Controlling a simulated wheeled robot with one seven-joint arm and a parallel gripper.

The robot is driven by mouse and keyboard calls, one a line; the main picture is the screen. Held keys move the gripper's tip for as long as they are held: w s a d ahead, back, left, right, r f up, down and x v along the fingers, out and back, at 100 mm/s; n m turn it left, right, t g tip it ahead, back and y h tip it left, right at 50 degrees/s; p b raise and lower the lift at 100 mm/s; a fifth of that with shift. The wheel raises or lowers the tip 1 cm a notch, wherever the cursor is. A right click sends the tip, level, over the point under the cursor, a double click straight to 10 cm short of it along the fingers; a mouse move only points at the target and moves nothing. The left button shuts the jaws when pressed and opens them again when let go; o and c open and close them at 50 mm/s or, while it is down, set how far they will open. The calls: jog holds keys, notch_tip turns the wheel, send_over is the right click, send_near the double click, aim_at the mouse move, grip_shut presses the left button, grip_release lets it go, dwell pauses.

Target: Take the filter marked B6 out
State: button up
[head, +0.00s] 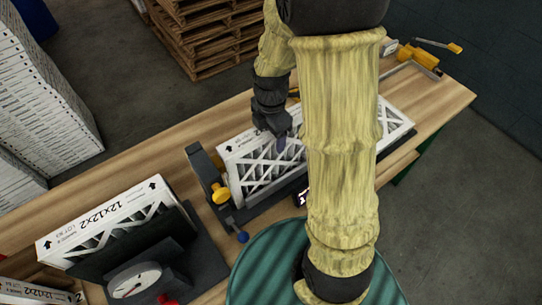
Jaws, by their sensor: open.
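A white pleated filter (257,172) with criss-cross strips stands on its edge in a dark holder (203,172) with a yellow knob (221,193). My arm hides its middle. No B6 mark can be read on it. My gripper (283,142) is open and points down at the top of this filter; I cannot tell whether it touches it. A second white filter (110,220), printed "12x12x2" with small, unclear lot text, stands tilted at the lower left on a dark stand (180,240) with a dial gauge (134,280).
The wooden bench (120,165) runs diagonally across the view. More filters (35,292) lie at the lower left corner. Stacked white boxes (40,90) and wooden pallets (205,35) stand behind. A yellow-handled tool (418,56) is at the bench's far right end.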

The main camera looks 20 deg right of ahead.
grip_shut()
jog(key=shift+r, duration=0.15)
jog(key=r, duration=0.2)
jog(key=r+b, duration=0.1)
jog(key=r, duration=0.1)
jog(key=r+b, duration=0.1)
jog(key=r, duration=0.1)
jog(key=shift+s+d+r, duration=0.1)
jog(key=shift+s+r, duration=0.2)
jog(key=shift+s, duration=0.05)
jog(key=s+d+b, duration=0.2)
jog(key=s, duration=0.6)
jog(key=s+d+b, duration=0.2)
jog(key=s+d, duration=0.1)
jog(key=s, duration=0.5)
jog(key=shift+s+d, duration=0.2)
